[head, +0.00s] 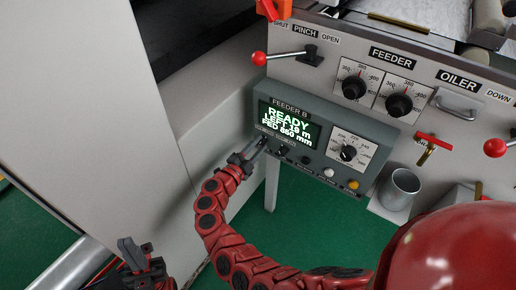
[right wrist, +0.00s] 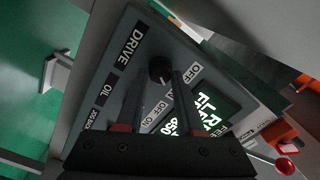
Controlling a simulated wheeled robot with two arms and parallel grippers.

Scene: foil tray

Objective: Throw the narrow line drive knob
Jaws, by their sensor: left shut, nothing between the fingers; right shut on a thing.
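A small black knob (right wrist: 160,70) stands on the grey FEEDER B panel (head: 374,119), beside a DRIVE label (right wrist: 137,45) in the right wrist view. My right gripper (head: 259,145) reaches the panel's lower left corner, below the lit screen. In the right wrist view its two fingers (right wrist: 163,80) are shut on the knob, one on each side. OFF and ON labels lie near it. In the head view the fingers mostly hide this knob, so its pointing direction is unclear. My left gripper (head: 130,252) is shut and empty at the lower left, away from the panel.
The screen (head: 287,125) reads READY. Another small dark knob (head: 282,150) sits just right of my right gripper. A dial (head: 348,153), a white button (head: 328,172) and an orange button (head: 352,184) are further right. A red-ball lever (head: 259,58) is above.

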